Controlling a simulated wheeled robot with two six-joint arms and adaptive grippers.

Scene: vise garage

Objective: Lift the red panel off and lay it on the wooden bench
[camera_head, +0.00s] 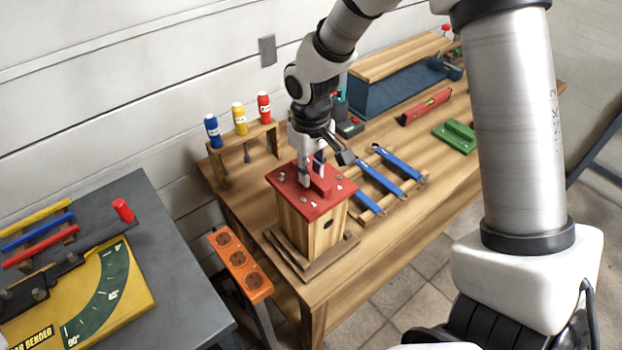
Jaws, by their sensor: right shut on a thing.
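The red panel (338,200) lies flat over the top of an upright wooden box (312,231). It has a raised red block as a handle and several small pale fittings on its face. I cannot tell whether there is a gap between panel and box. The box stands near the front left corner of the wooden bench (390,232). My right gripper (312,180) points down over the panel and is shut on its raised handle; the fingers hide part of it. My left gripper is not in view.
Blue clamps on wooden strips (381,178) lie right of the box. An orange socket strip (240,265) and grey bender table (180,275) stand left.

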